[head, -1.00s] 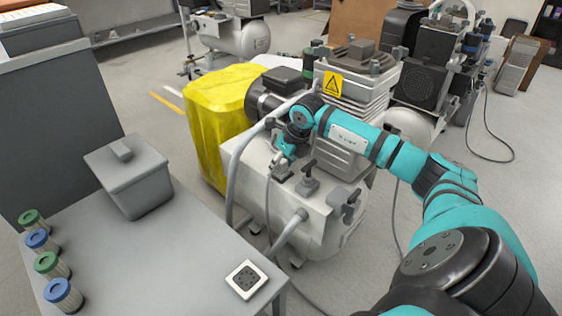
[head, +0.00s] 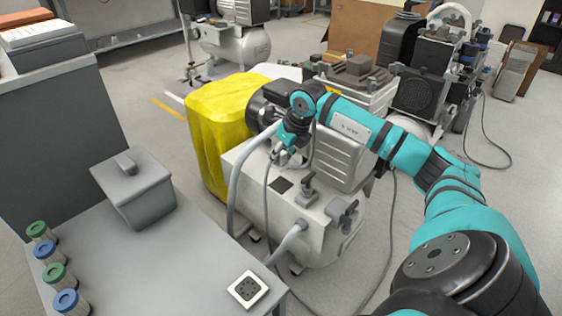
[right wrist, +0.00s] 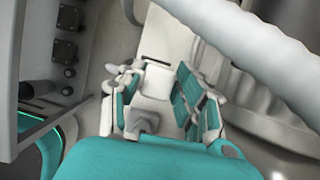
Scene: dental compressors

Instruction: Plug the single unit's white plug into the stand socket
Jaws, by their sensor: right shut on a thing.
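My right gripper (head: 282,155) is shut on the white plug and holds it just above the top of the single compressor unit (head: 325,212). In the right wrist view the plug (right wrist: 157,80) shows as a pale block between the two teal fingers. In the head view the gripper mostly hides it. A thin grey cable (head: 266,205) hangs from near the gripper. The stand socket (head: 248,289), a white square plate with a dark face, lies at the near right corner of the grey table. Its face is empty. My left gripper is out of view.
A grey lidded box (head: 133,190) and several coloured filter cylinders (head: 56,275) stand on the grey table (head: 175,255). A thick grey hose (head: 236,190) rises between table and unit. A yellow cover (head: 212,130) stands behind. Black valve handles (head: 342,211) stick up.

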